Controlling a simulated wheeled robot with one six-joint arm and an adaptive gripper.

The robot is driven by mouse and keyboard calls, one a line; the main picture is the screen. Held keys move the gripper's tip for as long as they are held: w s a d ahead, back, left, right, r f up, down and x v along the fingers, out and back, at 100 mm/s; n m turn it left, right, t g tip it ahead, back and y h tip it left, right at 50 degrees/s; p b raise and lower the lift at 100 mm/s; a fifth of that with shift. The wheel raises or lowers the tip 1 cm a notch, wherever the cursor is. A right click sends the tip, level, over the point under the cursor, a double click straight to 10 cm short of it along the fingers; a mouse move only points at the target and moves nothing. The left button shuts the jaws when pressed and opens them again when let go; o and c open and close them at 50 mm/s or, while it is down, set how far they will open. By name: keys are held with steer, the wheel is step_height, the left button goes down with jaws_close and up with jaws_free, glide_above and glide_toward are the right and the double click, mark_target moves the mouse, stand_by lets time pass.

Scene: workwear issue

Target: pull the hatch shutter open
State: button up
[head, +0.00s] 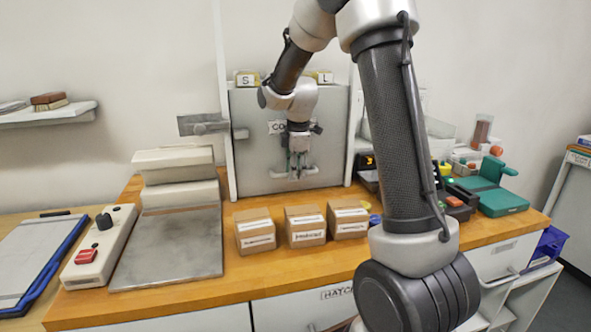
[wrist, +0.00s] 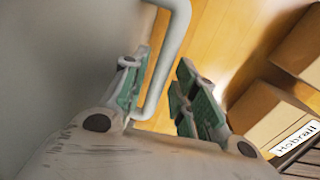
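The hatch shutter (head: 260,165) is a grey panel at the back of the counter, set between two pale upright rails and standing down at counter level. Its white bar handle (head: 310,170) is low on the panel. My gripper (head: 297,163) is at the handle, in front of the shutter, pointing down. In the wrist view, the handle (wrist: 175,45) runs between the two green-padded fingers of my gripper (wrist: 167,80), nearer the left finger. The fingers are apart, with a visible gap to the right finger. Whether the left finger touches the bar is unclear.
Three cardboard boxes (head: 305,238) stand on the wooden counter (head: 290,280) just in front of the shutter. A grey plate with a pale block (head: 178,175) and a control box (head: 100,245) are at left. Green equipment (head: 490,190) stands at right.

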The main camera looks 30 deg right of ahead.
jaws_close()
steer(key=shift+r, duration=0.15)
step_height(320, 180, up, 29)
steer(key=shift+f, duration=0.2)
steer(key=shift+o, duration=2)
jaws_free()
